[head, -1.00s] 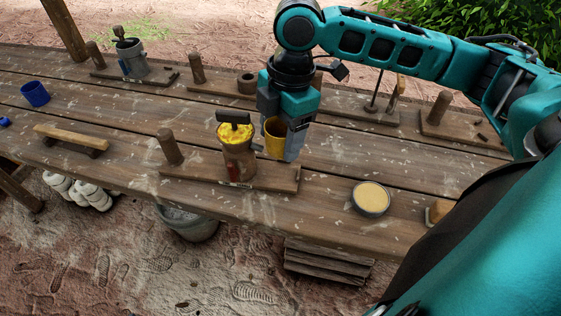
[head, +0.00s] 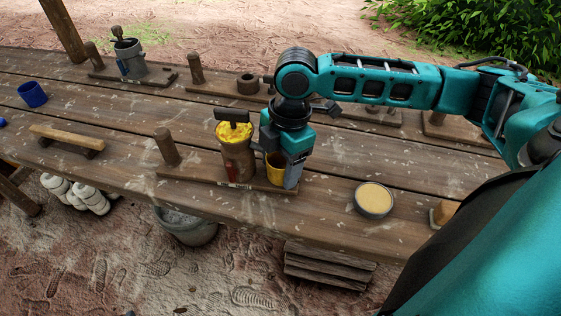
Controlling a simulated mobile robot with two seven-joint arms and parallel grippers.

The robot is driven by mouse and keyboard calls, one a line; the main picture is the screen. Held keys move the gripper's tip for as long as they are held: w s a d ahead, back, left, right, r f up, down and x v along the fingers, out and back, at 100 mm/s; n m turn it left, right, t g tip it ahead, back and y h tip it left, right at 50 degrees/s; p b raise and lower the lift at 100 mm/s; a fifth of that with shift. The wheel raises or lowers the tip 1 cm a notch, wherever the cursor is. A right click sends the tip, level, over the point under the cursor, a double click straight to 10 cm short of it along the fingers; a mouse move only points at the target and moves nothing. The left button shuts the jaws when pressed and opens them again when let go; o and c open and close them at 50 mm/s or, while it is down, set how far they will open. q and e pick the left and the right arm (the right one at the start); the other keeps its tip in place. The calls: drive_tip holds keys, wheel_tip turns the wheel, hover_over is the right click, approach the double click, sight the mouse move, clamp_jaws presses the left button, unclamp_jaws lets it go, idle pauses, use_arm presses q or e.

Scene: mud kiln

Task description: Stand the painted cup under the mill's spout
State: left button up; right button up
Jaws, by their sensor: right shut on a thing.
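The yellow painted cup (head: 275,170) is between the jaws of my right gripper (head: 281,172), which is shut on it and partly hides it. The mill (head: 238,160), a brown cylinder with yellow filling and a dark handle on top, stands on a wooden board (head: 205,178). The cup is upright, close to the mill's right side and low over the board's right end. A small spout-like part (head: 258,148) juts from the mill just above the cup's left edge. I cannot tell whether the cup's base touches the board. My left gripper is not in view.
A wooden post (head: 167,147) rises from the board's left end. A round tin (head: 374,199) sits to the right. A wooden-handled tool (head: 66,138) and a blue cup (head: 33,94) lie left. A grey mill (head: 130,58) stands at the back.

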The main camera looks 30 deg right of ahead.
drive_tip(key=o, duration=1.1)
drive_tip(key=shift+c, duration=0.2)
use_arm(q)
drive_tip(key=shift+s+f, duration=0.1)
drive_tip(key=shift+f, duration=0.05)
use_arm(e)
drive_tip(key=shift+r, duration=0.1)
use_arm(q)
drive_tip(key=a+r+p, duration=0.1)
drive_tip(key=p, duration=0.1)
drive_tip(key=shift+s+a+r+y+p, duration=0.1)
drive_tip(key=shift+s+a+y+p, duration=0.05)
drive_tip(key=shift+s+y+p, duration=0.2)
use_arm(e)
wheel_tip(320, 180, up, 12)
drive_tip(key=d, duration=0.1)
drive_tip(key=shift+d, duration=0.4)
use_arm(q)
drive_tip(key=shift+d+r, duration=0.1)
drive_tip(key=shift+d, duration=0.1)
